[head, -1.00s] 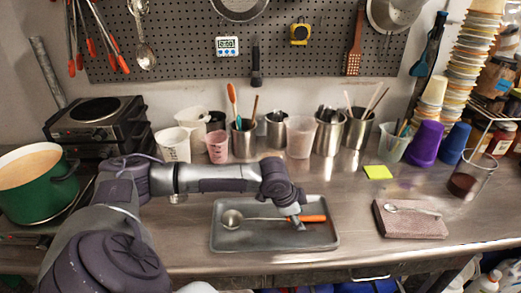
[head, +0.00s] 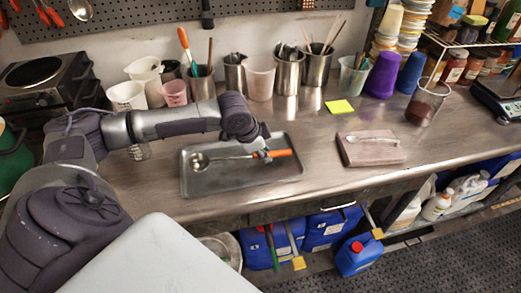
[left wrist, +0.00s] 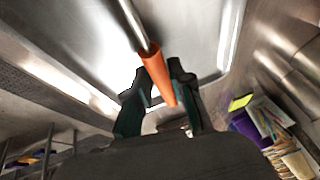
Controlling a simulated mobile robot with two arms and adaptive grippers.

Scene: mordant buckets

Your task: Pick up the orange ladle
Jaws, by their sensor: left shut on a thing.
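The ladle has a metal bowl, a metal shaft and an orange handle (head: 281,153). It lies across the grey metal tray (head: 235,189), bowl to the left, in the head view. My left gripper (head: 262,155) is shut on the orange handle near where it meets the shaft. The left wrist view shows the orange handle (left wrist: 157,74) between the two dark fingers of my left gripper (left wrist: 160,88). I cannot tell whether the ladle touches the tray or is slightly above it. My right gripper is not in view.
Cups and metal tool pots (head: 288,72) line the back of the steel counter. A stone slab (head: 368,152) with a spoon lies to the right, near a yellow note (head: 339,107). A glass beaker (head: 425,103) stands farther right. The counter between tray and slab is clear.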

